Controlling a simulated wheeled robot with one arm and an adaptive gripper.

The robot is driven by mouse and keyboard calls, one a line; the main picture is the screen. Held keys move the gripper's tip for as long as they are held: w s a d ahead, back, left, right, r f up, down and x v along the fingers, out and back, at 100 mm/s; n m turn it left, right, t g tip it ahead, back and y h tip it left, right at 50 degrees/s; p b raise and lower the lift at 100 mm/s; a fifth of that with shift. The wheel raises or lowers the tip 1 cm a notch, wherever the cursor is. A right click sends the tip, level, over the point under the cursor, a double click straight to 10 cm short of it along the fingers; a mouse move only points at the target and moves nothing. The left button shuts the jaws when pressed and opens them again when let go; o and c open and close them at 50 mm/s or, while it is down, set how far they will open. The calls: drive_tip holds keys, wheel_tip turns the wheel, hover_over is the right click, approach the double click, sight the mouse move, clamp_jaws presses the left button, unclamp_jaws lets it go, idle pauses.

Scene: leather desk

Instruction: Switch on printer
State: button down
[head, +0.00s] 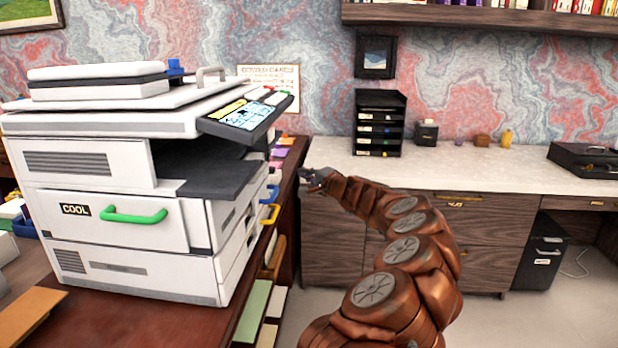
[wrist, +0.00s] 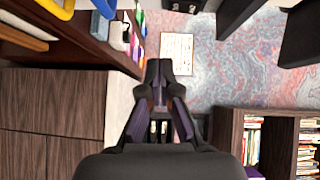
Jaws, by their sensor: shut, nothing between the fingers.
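The printer (head: 110,225) is a large white machine on the dark wooden desk at the left of the head view. It has a green handle (head: 134,216) on its front and a tilted control panel (head: 246,112) with a lit screen and coloured buttons at its upper right. My gripper (head: 308,176) is to the right of the printer, below the panel's level and apart from it. In the wrist view my gripper (wrist: 160,68) is shut and empty, its dark fingers together. Whether the printer is on cannot be told.
A white-topped counter (head: 470,165) with wooden drawers runs along the back wall, holding a black letter tray (head: 380,122). A shelf of books (head: 500,18) hangs above.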

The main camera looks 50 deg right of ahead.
drive_tip(key=shift+s+a, duration=0.15)
drive_tip(key=shift+s, duration=0.7)
